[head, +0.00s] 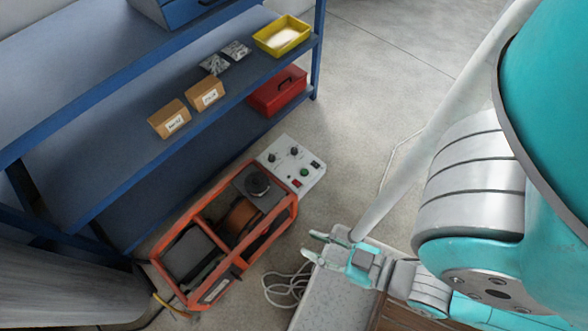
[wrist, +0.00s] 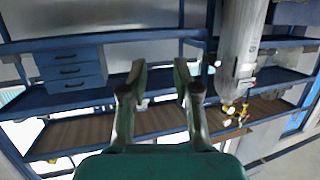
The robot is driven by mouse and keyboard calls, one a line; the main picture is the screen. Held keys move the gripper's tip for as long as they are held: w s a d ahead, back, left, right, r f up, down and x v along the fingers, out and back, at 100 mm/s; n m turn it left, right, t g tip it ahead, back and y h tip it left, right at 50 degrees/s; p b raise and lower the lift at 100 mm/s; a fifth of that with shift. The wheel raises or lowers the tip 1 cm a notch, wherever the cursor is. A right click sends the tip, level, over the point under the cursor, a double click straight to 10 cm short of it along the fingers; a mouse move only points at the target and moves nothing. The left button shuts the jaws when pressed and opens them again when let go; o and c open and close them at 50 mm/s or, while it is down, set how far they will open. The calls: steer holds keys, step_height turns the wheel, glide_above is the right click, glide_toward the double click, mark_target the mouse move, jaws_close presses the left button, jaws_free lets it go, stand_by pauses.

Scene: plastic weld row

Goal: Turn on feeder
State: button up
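The feeder (head: 236,230) is an orange-framed unit with a dark spool inside, on the floor at the lower middle of the head view. At its upper right end is a light grey control panel (head: 291,168) with black knobs, a green button (head: 304,171) and a red one (head: 296,183). Whether the feeder is on cannot be told. My gripper (head: 312,245) is to the right of the feeder and apart from it, below the panel in the picture. In the wrist view my gripper (wrist: 159,72) is open, with nothing between its fingers. The feeder cannot be made out there.
A blue shelf rack (head: 100,215) stands on the left with cardboard boxes (head: 170,119), a yellow tray (head: 281,48) and a red box (head: 277,92). A grey cylinder (wrist: 238,50) shows in the wrist view. A pale cable (head: 285,290) lies near the feeder. Floor beyond the panel is clear.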

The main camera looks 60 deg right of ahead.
steer(key=w+d+f+g+h, duration=0.1)
steer(key=w+f, duration=0.1)
steer(key=f, duration=0.3)
steer(key=w+d+f+g+h, duration=0.1)
steer(key=w+d+f, duration=0.1)
steer(key=f, duration=0.3)
steer(key=w+d+f+m+g, duration=0.1)
steer(key=f, duration=0.5)
steer(key=shift+w+d+g+h, duration=0.2)
steer(key=shift+w+g+h, duration=0.2)
jaws_close()
steer(key=w+d+f+m+g, duration=0.1)
steer(key=w+d+f+g, duration=0.2)
steer(key=w+d+f, duration=0.35)
steer(key=w+d+f+m+g, duration=0.1)
steer(key=w+d+f+g, duration=0.2)
steer(key=d+f, duration=0.65)
steer(key=w+d+g+y, duration=0.1)
steer(key=d+g+y, duration=0.1)
steer(key=d, duration=0.8)
steer(key=shift+d+g, duration=0.2)
steer(key=shift+g, duration=0.1)
